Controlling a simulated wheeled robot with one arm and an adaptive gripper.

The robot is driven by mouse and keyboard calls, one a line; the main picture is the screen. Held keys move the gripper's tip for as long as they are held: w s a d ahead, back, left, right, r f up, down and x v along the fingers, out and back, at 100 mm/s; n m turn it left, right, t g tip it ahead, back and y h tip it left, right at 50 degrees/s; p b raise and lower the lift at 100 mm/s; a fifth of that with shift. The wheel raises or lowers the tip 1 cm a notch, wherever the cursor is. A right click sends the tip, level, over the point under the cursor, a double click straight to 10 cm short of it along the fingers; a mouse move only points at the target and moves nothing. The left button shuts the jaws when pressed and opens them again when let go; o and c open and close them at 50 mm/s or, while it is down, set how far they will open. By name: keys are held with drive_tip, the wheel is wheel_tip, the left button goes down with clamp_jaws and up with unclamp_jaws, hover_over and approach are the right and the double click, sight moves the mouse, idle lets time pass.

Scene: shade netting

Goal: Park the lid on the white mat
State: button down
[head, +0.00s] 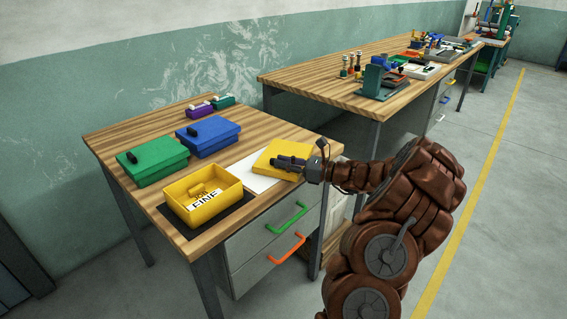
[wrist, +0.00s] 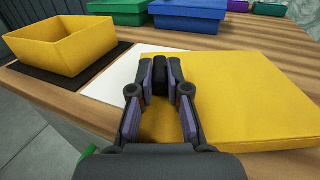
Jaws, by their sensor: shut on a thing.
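The yellow lid (head: 273,155) is a flat square piece over the right part of the white mat (head: 241,177). In the wrist view the lid (wrist: 255,90) fills the right side and hides much of the mat (wrist: 115,82). My gripper (head: 290,162) reaches in from the right over the lid. In the wrist view my gripper (wrist: 161,72) is shut on the lid's dark handle (wrist: 160,78). The lid looks level and very close to the mat or on it; I cannot tell if it touches.
An open yellow box (head: 202,196) labelled "FINE" stands on a dark mat (head: 246,206) to the left. Closed green (head: 152,160) and blue (head: 208,136) boxes stand behind, with small purple (head: 200,109) and teal (head: 223,101) items farther back. The table's front edge is close.

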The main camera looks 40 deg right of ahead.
drive_tip(key=c, duration=1.1)
unclamp_jaws()
drive_tip(key=shift+c, duration=0.2)
drive_tip(key=shift+f, duration=0.1)
